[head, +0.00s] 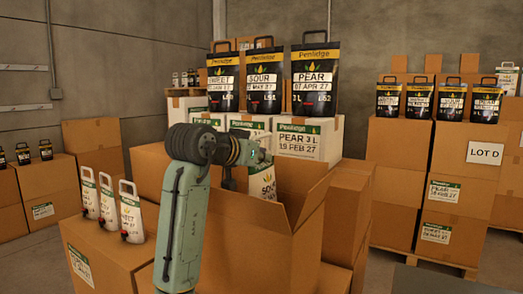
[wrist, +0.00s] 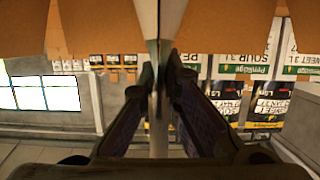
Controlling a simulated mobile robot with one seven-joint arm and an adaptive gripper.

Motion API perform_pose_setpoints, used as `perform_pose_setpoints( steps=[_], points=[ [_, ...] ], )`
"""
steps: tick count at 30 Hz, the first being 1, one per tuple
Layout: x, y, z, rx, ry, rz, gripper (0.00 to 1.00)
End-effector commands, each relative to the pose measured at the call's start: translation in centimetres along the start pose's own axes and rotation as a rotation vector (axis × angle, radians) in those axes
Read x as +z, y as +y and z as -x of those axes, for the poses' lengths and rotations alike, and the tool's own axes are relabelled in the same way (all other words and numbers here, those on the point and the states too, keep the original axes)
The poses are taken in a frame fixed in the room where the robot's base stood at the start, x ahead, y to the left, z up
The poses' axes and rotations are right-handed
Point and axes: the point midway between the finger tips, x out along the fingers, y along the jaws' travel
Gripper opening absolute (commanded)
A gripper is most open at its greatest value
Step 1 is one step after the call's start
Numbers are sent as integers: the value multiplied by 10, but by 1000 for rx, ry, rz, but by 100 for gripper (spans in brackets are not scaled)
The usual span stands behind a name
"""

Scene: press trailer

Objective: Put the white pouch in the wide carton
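A white pouch (head: 262,183) marked SOUR hangs upright from my gripper (head: 262,152) in the head view. It is over or inside the mouth of the open carton (head: 245,243), with its lower part hidden behind the front flap. I cannot tell how deep it sits. In the wrist view, my gripper (wrist: 160,88) is shut on the pouch, which appears edge-on as a thin pale strip (wrist: 159,22) between the two fingers. The inside of the open carton is hidden in the head view.
Three white pouches (head: 107,202) stand on a closed carton (head: 115,258) at the left. Black pouches (head: 315,78) stand on white boxes (head: 310,138) behind the open carton. Its right flap (head: 308,200) stands up. More stacked cartons (head: 400,165) are at the right.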

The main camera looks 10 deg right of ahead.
Motion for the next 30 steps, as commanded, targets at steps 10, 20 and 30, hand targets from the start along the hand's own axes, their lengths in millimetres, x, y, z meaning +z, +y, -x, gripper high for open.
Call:
perform_pose_setpoints(
  steps=[10, 20, 30],
  points=[
    [-1, 0, 1, -1, 8, -2, 6],
    [0, 0, 0, 0, 4, 0, 28],
    [1, 0, -1, 0, -4, 1, 28]
  ],
)
